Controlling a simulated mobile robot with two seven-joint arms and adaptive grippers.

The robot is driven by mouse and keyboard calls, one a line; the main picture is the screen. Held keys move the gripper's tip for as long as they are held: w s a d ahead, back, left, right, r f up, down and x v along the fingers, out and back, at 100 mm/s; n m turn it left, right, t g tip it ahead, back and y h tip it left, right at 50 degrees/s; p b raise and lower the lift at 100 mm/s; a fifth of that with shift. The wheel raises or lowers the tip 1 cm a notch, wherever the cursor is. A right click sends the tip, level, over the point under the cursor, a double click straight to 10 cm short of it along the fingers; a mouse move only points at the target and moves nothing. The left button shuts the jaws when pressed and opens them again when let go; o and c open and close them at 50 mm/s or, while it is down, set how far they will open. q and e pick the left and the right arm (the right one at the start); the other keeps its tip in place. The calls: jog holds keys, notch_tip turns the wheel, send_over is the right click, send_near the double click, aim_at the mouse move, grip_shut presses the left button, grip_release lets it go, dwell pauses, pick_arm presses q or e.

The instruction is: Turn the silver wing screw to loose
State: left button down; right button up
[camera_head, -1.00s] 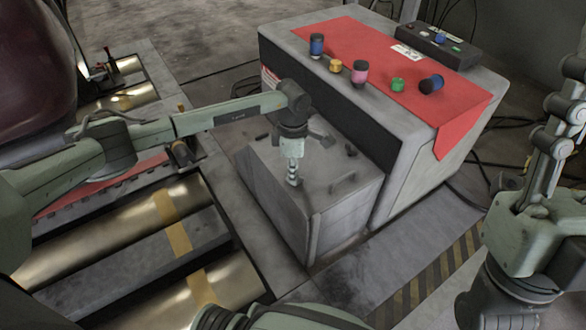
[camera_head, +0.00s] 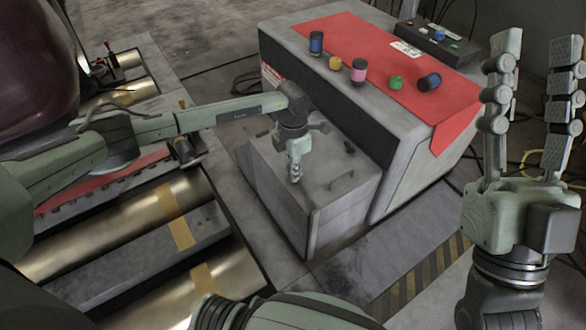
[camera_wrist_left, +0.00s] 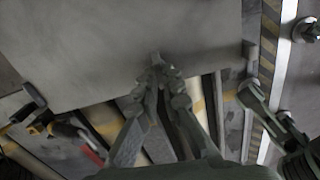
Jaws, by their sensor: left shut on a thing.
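My left gripper (camera_head: 295,174) points down at the top of the low grey box (camera_head: 340,215), near its middle. Its fingers are closed together. In the left wrist view its fingertips (camera_wrist_left: 160,70) meet around a small grey piece, the wing screw (camera_wrist_left: 155,57), against the grey surface. The fingers hide most of the screw, so its angle cannot be told. My right gripper (camera_head: 536,48) is raised at the right, fingers pointing up and spread wide, with nothing between them.
Small dark handles (camera_head: 342,182) stick up from the box top. Behind is a larger cabinet with a red cover (camera_head: 380,65), several coloured knobs and a black control box (camera_head: 440,45). Brass rollers (camera_head: 130,220) lie at the left. Striped floor (camera_head: 420,285) is clear in front.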

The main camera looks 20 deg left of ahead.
dwell(0.3)
pick_arm(q)
jog(key=c, duration=1.7)
grip_release()
notch_tip(320, 180, up, 12)
jog(key=shift+d, duration=0.15)
